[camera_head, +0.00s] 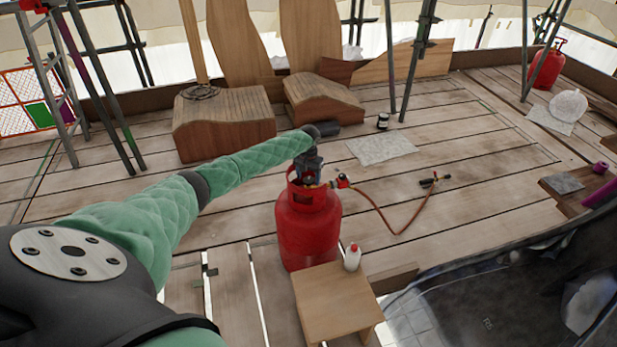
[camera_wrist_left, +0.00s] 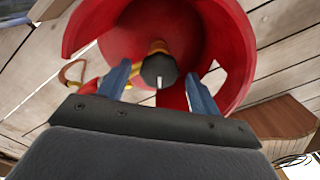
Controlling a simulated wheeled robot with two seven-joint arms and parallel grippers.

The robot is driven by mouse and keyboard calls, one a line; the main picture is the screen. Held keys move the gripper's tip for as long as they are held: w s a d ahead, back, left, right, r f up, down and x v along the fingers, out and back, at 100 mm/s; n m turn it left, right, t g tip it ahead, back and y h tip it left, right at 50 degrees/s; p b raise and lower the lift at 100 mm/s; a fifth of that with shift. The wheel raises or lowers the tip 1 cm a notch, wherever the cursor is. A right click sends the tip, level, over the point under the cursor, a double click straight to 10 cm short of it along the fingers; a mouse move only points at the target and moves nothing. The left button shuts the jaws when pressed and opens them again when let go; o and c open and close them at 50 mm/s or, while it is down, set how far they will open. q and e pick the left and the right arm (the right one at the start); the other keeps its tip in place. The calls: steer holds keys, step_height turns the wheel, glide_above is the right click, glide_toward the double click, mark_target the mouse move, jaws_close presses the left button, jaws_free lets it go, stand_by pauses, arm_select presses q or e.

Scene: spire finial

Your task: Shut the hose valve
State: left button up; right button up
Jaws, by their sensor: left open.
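A red gas cylinder (camera_head: 306,232) stands on the plank deck, with a brass valve and regulator at its top and an orange hose (camera_head: 378,208) running right to a torch (camera_head: 433,182). The valve's dark round knob (camera_wrist_left: 159,71) shows in the left wrist view inside the red collar (camera_wrist_left: 238,50), with a white mark on it. My left gripper (camera_wrist_left: 160,88) is open. Its two blue-grey fingers stand on either side of the knob, apart from it in the picture; I cannot tell how deep they reach. In the head view the left gripper (camera_head: 308,172) is over the cylinder top and hides the knob. My right gripper is not in view.
A small wooden stool (camera_head: 335,300) with a white bottle (camera_head: 352,257) stands just in front of the cylinder. Curved wooden blocks (camera_head: 222,125) stand behind. A second red cylinder (camera_head: 547,68) is far right. Scaffold poles rise at the back; the deck right of the hose is mostly clear.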

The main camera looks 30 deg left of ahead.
arm_select(q)
steer(key=shift+f, duration=0.1)
steer(key=c, duration=1)
steer(key=shift+m, duration=0.4)
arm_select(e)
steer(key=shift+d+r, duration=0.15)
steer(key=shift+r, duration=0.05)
arm_select(q)
steer(key=shift+m+p, duration=0.45)
steer(key=shift+m, duration=0.55)
steer(key=m, duration=0.2)
steer(key=shift+m, duration=0.4)
steer(key=m, duration=0.4)
steer(key=shift+m, duration=1.3)
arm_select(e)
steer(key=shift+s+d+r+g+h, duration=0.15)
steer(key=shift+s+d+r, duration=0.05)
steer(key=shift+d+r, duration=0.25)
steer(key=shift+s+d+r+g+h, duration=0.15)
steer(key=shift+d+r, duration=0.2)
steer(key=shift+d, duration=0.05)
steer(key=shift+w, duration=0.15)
